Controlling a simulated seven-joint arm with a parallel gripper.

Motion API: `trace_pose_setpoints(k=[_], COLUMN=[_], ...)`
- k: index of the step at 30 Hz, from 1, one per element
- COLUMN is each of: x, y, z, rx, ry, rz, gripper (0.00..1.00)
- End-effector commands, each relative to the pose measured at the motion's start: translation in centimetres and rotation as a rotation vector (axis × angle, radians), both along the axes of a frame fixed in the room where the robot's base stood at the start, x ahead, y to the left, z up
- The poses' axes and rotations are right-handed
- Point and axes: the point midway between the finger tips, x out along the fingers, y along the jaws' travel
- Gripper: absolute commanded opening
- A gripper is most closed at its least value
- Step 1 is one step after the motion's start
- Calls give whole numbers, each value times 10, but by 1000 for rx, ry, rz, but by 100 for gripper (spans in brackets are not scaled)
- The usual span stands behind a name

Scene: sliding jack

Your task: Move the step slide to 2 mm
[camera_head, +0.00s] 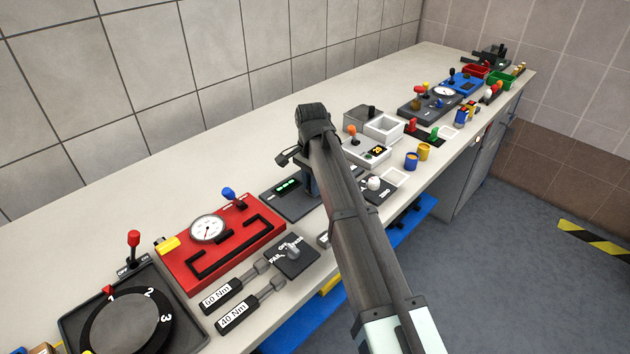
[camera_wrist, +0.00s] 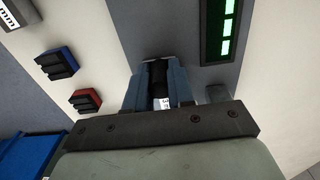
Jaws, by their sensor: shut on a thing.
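My gripper (camera_wrist: 160,88) is shut on a small dark piece (camera_wrist: 159,72) between its fingers in the wrist view. A white label with a digit, apparently a 3, shows just below that piece. I cannot tell for certain that the piece is the step slide, nor read its setting. It is over a dark grey panel with a green-lit display (camera_wrist: 224,28). The same display (camera_head: 288,186) shows in the head view on the grey unit (camera_head: 285,205). There my arm hides the right part of the unit and most of my gripper.
In the wrist view, a blue block (camera_wrist: 57,63) and a red block (camera_wrist: 85,100) lie left of the gripper. In the head view, a red gauge panel (camera_head: 250,226) stands left and a white box (camera_head: 384,128) right. The bench's back strip is clear.

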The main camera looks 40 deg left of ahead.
Motion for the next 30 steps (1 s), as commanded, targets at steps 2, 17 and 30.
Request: trace_pose_setpoints(k=[2,17,30], x=[-23,-110,-112], y=[-2,0,0], z=[0,0,0], rx=[1,2,1], ry=[1,1,5], rz=[4,2,3], gripper=[0,0,36])
